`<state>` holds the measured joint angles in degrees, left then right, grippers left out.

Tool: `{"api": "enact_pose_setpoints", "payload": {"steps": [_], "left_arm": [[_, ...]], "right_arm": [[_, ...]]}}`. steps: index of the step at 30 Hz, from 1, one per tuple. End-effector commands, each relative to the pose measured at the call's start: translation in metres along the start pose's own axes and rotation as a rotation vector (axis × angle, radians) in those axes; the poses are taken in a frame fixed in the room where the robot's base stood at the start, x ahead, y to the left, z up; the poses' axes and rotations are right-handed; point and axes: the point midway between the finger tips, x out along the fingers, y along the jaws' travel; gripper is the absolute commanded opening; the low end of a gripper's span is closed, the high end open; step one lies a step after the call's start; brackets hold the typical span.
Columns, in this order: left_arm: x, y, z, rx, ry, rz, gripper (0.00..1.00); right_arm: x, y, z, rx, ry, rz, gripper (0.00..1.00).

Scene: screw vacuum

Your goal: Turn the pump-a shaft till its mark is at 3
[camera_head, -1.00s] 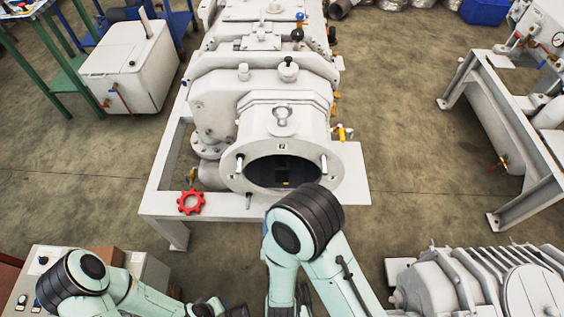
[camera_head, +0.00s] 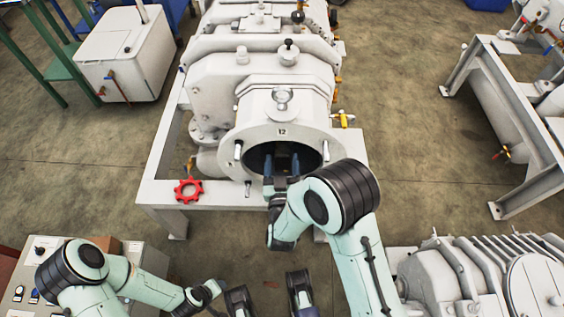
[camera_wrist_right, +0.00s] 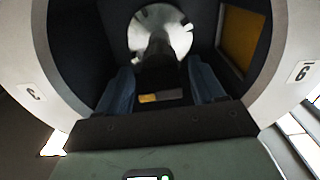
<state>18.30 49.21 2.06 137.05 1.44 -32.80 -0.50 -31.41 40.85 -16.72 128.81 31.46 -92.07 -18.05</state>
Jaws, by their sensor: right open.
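The pump (camera_head: 262,95) stands ahead with its round flange opening facing me, labelled 12 at the top. My right gripper (camera_head: 282,166) is inside this opening with its two blue fingers apart. In the right wrist view, the fingers of the right gripper (camera_wrist_right: 160,90) lie on either side of a dark shaft (camera_wrist_right: 157,58), not visibly closed on it. A small yellow patch (camera_wrist_right: 150,98) shows between the fingers; I cannot tell if it is the shaft's mark. Number labels show at the flange's left and right rim. My left arm is at the lower left; its finger state is unclear.
A red handwheel (camera_head: 188,190) sits on the white frame (camera_head: 160,195), left of the flange. A yellow-handled valve (camera_head: 343,118) sticks out at its right. A control box (camera_head: 25,275) and a ribbed machine (camera_head: 485,280) stand nearer, left and right. A yellow panel (camera_wrist_right: 240,38) is inside the housing.

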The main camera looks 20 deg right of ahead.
Motion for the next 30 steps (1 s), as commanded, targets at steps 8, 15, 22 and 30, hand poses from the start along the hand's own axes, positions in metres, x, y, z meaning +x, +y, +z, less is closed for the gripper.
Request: {"api": "enact_pose_setpoints", "payload": {"steps": [8,15,22,30], "left_arm": [[0.0003,-0.0002,-0.001,0.0,0.003,0.0,0.43],[0.0003,-0.0001,-0.0009,0.0,0.002,0.0,0.43],[0.0064,-0.0021,-0.0067,-0.002,0.019,-0.002,0.43],[0.0059,-0.0021,-0.0083,-0.002,0.025,-0.002,0.43]], "right_arm": [[0.004,0.0002,-0.0003,-0.001,0.0,0.0,0.68],[0.0036,0.0001,-0.0001,0.0,0.0,0.0,0.16],[0.0037,0.0007,0.002,0.072,-0.002,0.001,0.16],[0.0031,0.0004,0.0013,0.088,-0.004,0.0,0.5]]}}
